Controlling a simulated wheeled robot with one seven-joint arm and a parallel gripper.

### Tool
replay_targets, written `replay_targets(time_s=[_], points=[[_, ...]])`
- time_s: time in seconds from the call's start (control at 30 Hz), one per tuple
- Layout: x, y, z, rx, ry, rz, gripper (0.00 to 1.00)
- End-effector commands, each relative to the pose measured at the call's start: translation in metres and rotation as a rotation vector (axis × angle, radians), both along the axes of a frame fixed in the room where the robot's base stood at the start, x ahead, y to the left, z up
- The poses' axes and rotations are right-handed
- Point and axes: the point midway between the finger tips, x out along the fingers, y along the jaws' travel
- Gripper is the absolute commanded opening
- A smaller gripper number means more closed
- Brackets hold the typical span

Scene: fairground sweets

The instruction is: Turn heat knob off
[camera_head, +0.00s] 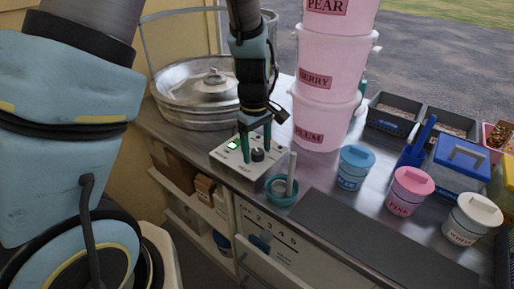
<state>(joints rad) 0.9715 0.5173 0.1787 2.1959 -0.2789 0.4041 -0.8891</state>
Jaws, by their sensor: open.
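The control box (228,165) is a pale box on the counter, in front of the round metal machine. On its top are a black heat knob (258,155) and a lit green switch (233,145). My gripper (257,154) points down over the box from above. Its two green fingers are open, one on each side of the knob or very close to it. Whether they touch the knob cannot be told. The knob's pointer direction is too small to read.
A teal mortar-like bowl (283,196) with a pale stick stands right of the box. Pink buckets (318,120) are stacked behind. Lidded pots in blue (356,168), pink (408,190) and white (470,220) stand right. A dark mat (375,235) lies along the front edge.

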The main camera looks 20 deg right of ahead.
Motion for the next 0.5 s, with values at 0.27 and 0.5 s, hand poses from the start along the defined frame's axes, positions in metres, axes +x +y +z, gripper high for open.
replay_targets(time_s=[0.27, 0.5], points=[[0.000, 0.000, 0.035, -0.005, -0.004, -0.002, 0.76], [-0.001, 0.003, 0.081, -0.005, -0.004, -0.001, 0.76]])
